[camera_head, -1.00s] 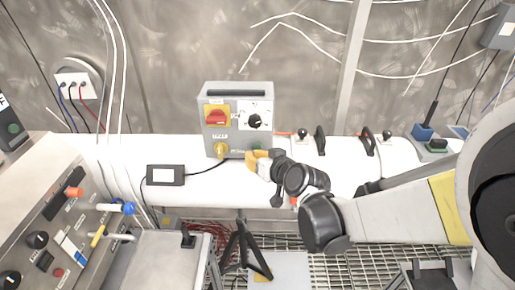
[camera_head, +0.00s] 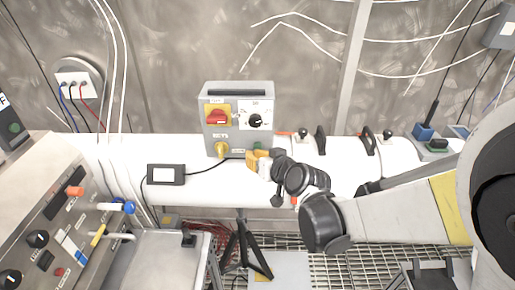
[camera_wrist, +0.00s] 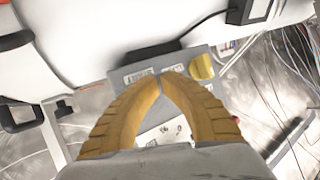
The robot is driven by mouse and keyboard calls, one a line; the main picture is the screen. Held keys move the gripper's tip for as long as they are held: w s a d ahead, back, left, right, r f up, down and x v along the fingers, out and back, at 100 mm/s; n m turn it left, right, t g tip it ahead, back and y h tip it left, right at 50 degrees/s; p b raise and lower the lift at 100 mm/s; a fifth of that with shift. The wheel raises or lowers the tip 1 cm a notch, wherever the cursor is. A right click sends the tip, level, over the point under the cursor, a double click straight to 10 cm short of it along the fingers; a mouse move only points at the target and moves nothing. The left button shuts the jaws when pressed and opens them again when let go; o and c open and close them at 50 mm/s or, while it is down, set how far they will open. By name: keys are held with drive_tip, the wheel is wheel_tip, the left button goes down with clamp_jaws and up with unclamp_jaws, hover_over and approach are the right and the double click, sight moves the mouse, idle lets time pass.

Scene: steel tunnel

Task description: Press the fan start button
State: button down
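A grey control box (camera_head: 236,135) stands on the white pipe in the head view. It carries a red switch on a yellow plate (camera_head: 217,116), a black dial (camera_head: 256,121), a yellow knob (camera_head: 221,149) and a small green button (camera_head: 257,146) low on the right. My gripper (camera_head: 252,159) is at the box's lower right corner, just below the green button. In the wrist view my gripper (camera_wrist: 159,76) has its yellow fingertips together, with nothing seen between them, over the box's face (camera_wrist: 205,86). The yellow knob (camera_wrist: 202,67) is right of them. Which button is for fan start is unreadable; contact cannot be told.
A black adapter (camera_head: 165,175) with a cable lies on the white pipe (camera_head: 120,165) left of the box. Black handles (camera_head: 320,140) stand to the right. A slanted control panel (camera_head: 60,240) is at lower left; a black tripod (camera_head: 243,250) stands below.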

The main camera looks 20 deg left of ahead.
drive_tip(key=shift+w, duration=0.1)
drive_tip(key=shift+w+a, duration=0.1)
drive_tip(key=shift+w, duration=0.45)
idle(0.3)
drive_tip(key=shift+s, duration=0.1)
drive_tip(key=shift+s+b, duration=0.3)
drive_tip(key=shift+s, duration=0.3)
drive_tip(key=s+d, duration=0.1)
drive_tip(key=s, duration=0.4)
drive_tip(key=shift+s+d, duration=0.3)
drive_tip(key=shift+s, duration=0.1)
